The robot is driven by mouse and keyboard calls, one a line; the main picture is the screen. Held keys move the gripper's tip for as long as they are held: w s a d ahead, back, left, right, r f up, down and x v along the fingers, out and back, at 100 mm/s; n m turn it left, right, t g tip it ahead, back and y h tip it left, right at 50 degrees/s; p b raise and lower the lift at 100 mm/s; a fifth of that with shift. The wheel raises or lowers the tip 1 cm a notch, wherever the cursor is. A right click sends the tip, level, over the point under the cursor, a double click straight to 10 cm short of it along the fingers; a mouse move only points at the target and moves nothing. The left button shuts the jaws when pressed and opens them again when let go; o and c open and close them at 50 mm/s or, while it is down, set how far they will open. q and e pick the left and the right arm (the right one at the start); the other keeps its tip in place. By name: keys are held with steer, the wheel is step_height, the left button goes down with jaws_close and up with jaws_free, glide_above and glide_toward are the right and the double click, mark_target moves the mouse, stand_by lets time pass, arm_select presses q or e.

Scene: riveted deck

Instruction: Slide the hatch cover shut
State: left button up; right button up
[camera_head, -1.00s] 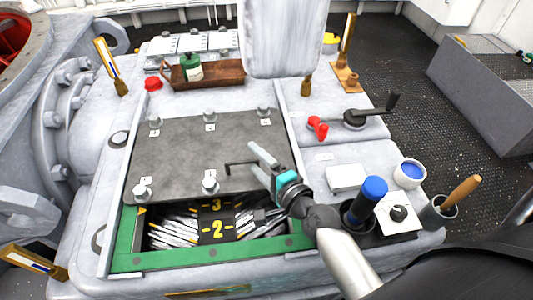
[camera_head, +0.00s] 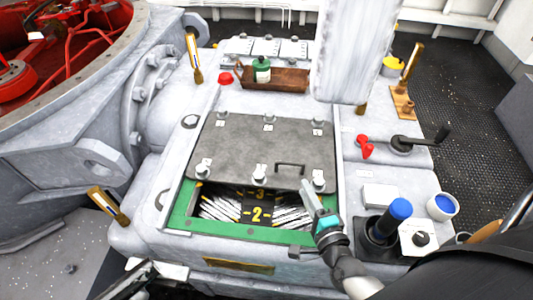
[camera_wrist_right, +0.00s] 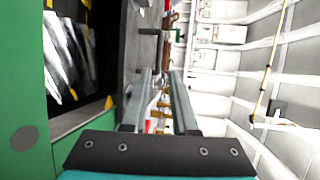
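The hatch cover (camera_head: 232,150), a dark grey plate with bolts along its edges, lies over the far part of the opening. A black bar handle (camera_head: 290,167) stands near its front right. The near strip of the green-framed opening (camera_head: 205,226) is uncovered, showing "2" and "3" markings and pale bundles. My right gripper (camera_head: 308,190) is just in front of the cover's near right edge, clear of the handle. In the right wrist view its two grey fingers (camera_wrist_right: 158,82) are apart with nothing held between them. At the bottom edge, what seems my left gripper (camera_head: 150,272) shows partly; its fingers are unclear.
A large pale panel (camera_head: 355,50) blocks the view behind the cover. To the right are a red-knobbed part (camera_head: 365,146), a black crank (camera_head: 410,142), a blue-capped cylinder (camera_head: 400,209) and a white cup (camera_head: 442,207). A brown tray (camera_head: 285,79) stands behind.

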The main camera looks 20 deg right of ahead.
mark_target(287, 154)
steer(key=b+x, duration=0.1)
steer(key=x, duration=0.4)
steer(key=shift+w+f, duration=0.15)
steer(key=shift+w, duration=0.05)
steer(key=b+x, duration=0.2)
steer(key=x, duration=0.7)
steer(key=shift+w+d+f, duration=0.1)
steer(key=shift+w, duration=0.25)
arm_select(q)
steer(key=w+f, duration=0.2)
steer(key=shift+w+d+f, duration=0.15)
steer(key=shift+f, duration=0.25)
arm_select(e)
steer(key=shift+w, duration=0.1)
steer(key=shift+c, duration=0.3)
jaws_close()
arm_select(q)
steer(key=shift+w, duration=0.15)
